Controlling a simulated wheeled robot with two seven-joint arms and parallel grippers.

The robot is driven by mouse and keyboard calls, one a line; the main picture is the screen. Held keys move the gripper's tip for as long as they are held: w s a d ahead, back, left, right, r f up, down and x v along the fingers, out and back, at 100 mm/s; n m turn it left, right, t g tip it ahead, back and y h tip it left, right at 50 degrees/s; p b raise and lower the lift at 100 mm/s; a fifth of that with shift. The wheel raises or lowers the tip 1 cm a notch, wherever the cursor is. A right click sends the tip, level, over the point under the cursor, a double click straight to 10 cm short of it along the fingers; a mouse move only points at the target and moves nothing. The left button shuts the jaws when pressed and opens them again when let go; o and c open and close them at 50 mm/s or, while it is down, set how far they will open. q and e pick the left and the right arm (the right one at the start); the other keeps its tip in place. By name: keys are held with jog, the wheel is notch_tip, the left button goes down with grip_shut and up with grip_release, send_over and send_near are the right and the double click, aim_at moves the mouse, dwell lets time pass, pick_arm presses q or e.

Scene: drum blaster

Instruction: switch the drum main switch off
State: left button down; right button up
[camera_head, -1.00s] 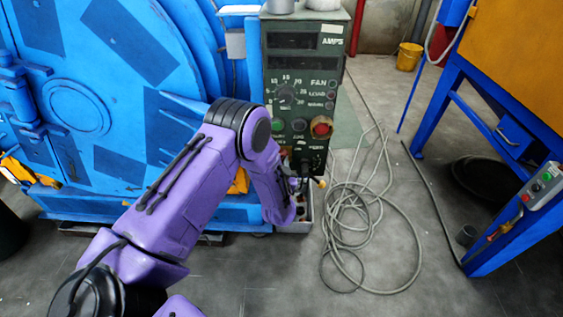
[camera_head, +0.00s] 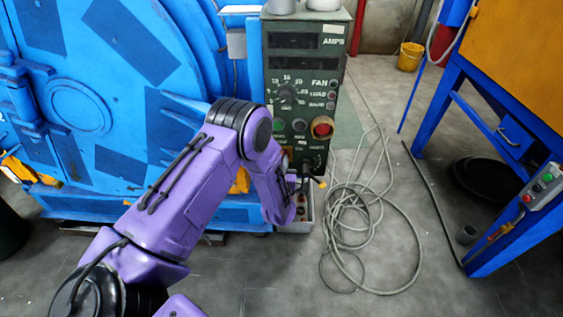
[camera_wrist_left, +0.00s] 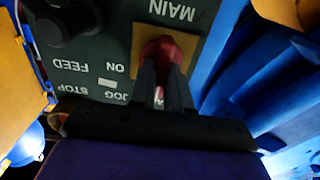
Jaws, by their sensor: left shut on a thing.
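The main switch (camera_wrist_left: 165,48) is a red handle on a yellow plate, under the upside-down label MAIN in the left wrist view. My left gripper (camera_wrist_left: 162,72) has its dark fingers closed on this red handle from either side. The handle's exact angle is hard to tell because the fingers cover part of it. The dark green control panel (camera_head: 297,72) stands beside the blue drum in the head view. My purple left arm reaches to its lower part, and the forearm hides the gripper and most of the switch there. My right gripper is in neither view.
The large blue drum (camera_head: 75,105) fills the left. A red button (camera_head: 322,127) and a dial (camera_head: 287,94) are on the panel. Grey cables (camera_head: 385,285) lie coiled on the floor at right. A blue frame (camera_head: 470,120) stands farther right.

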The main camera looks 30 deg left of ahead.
pick_arm(q)
jog(key=shift+w+r, duration=0.1)
jog(key=shift+r, duration=0.1)
jog(key=c, duration=1.1)
grip_release()
jog(key=shift+f, duration=0.15)
jog(key=v, duration=1)
jog(key=shift+s+d, duration=0.2)
